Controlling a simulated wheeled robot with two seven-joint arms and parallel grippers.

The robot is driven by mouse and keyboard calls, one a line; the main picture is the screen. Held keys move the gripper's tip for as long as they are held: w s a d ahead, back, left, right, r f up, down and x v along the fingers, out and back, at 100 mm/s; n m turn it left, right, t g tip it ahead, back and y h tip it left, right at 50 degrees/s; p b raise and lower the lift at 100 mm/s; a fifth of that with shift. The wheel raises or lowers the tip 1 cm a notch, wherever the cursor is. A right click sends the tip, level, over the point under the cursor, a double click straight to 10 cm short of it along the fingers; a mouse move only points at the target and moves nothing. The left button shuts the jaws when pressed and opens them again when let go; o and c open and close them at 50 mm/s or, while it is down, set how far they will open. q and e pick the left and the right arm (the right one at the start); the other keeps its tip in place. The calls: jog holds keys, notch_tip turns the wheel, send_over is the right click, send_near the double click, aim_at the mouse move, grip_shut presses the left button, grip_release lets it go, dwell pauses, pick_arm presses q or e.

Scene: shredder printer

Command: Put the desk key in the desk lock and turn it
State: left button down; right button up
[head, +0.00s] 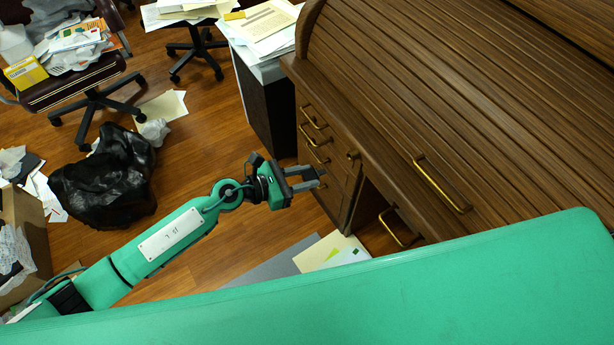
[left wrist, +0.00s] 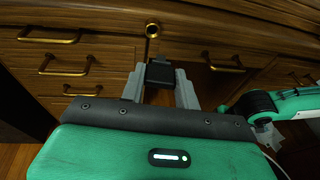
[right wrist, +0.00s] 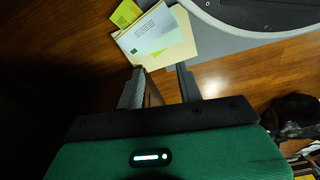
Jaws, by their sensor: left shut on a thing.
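The desk is a brown wooden roll-top. Its lock is a small round brass fitting (head: 353,155) on the front, beside the drawers; it also shows at the top of the left wrist view (left wrist: 152,30). My left gripper (head: 308,178) is in front of the drawers, below and left of the lock. In the left wrist view its fingers (left wrist: 159,85) are shut on the dark desk key (left wrist: 160,72). The key is apart from the lock, and its tip is hard to make out. My right gripper (right wrist: 160,85) has its fingers apart with nothing held, above the floor.
Brass handles (head: 440,184) stick out from the desk front. A black bag (head: 105,180) and a chair piled with papers (head: 75,80) stand at the left. Papers (head: 330,252) lie on the floor below the desk. Part of my right arm shows at the right of the left wrist view.

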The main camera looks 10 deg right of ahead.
aim_at(316, 174)
pick_arm(q)
jog(key=shift+d+f+n+t, duration=0.35)
jog(key=shift+f+n+t, duration=0.35)
jog(key=shift+t, duration=0.5)
jog(key=shift+r+h, duration=0.1)
jog(key=shift+h, duration=0.2)
pick_arm(e)
jog(key=shift+s+d+f, duration=0.1)
jog(key=shift+s+f, duration=0.15)
jog(key=shift+f, duration=0.25)
pick_arm(q)
jog(key=shift+r, duration=0.1)
pick_arm(e)
jog(key=shift+w+r, duration=0.15)
